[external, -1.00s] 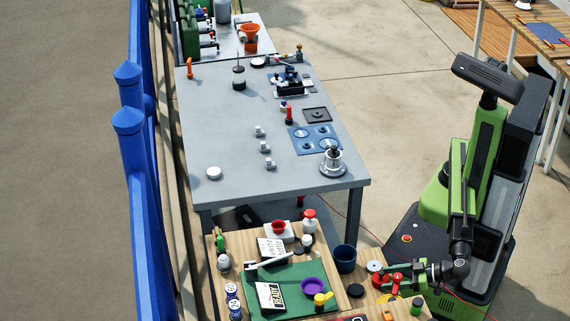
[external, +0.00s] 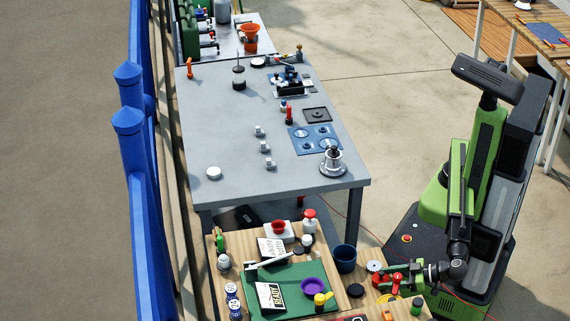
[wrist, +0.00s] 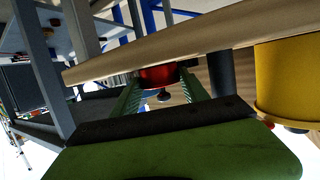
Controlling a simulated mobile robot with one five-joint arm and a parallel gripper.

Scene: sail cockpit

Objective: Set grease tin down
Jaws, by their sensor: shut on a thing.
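The grease tin appears as a red round tin (wrist: 160,76) between the green fingers of my gripper (wrist: 158,88) in the wrist view. My gripper is shut on it. In the external view my gripper (external: 400,279) is at the right edge of the wooden bench (external: 343,292), with the red tin (external: 397,280) at its tips. The fingers and neighbouring items partly hide the tin. I cannot tell whether its base touches the bench.
A yellow round container (wrist: 288,85) stands close to the right of my gripper in the wrist view. The grey table (external: 240,140) beyond has open space.

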